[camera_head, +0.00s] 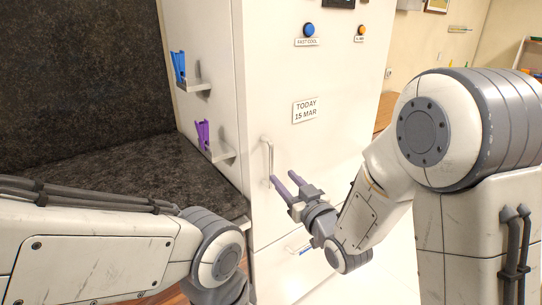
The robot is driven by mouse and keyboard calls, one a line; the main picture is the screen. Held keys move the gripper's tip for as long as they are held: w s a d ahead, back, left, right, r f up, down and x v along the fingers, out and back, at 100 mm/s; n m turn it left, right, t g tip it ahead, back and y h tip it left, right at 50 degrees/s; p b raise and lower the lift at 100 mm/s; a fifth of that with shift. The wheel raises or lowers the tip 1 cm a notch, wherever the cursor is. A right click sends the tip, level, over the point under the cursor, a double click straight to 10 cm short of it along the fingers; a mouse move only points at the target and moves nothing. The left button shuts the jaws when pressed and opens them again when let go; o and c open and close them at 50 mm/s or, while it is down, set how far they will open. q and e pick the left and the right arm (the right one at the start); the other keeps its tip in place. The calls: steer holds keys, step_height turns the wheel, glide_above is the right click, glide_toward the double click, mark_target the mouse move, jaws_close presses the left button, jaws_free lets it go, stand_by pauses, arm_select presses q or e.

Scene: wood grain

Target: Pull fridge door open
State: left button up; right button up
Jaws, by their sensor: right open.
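The white fridge (338,95) stands in the middle of the head view, its door facing right and shut. A slim vertical handle (268,156) sits near the door's left edge. My right gripper (281,177) is open, with two purple fingers pointing up and left toward the handle's lower end. Its left fingertip overlaps the handle's bottom in the picture; I cannot tell whether they touch. Nothing shows between the fingers. My left arm crosses the lower left, and its gripper is out of view.
A dark stone counter (140,175) lies left of the fridge. Blue (179,66) and purple (202,134) clips sit on small ledges on the fridge's side. A lower handle (299,247) shows below my right gripper.

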mark_target(272, 165)
steer(key=p+x, duration=0.2)
steer(key=x, duration=0.5)
steer(key=shift+w+a, duration=0.1)
steer(key=shift+w, duration=0.05)
arm_select(q)
steer(key=shift+r+p, duration=0.3)
steer(key=shift+r, duration=1.6)
arm_select(e)
steer(key=shift+w+a+f, duration=0.1)
steer(key=shift+w+a, duration=0.15)
steer(key=shift+w, duration=0.3)
jaws_close()
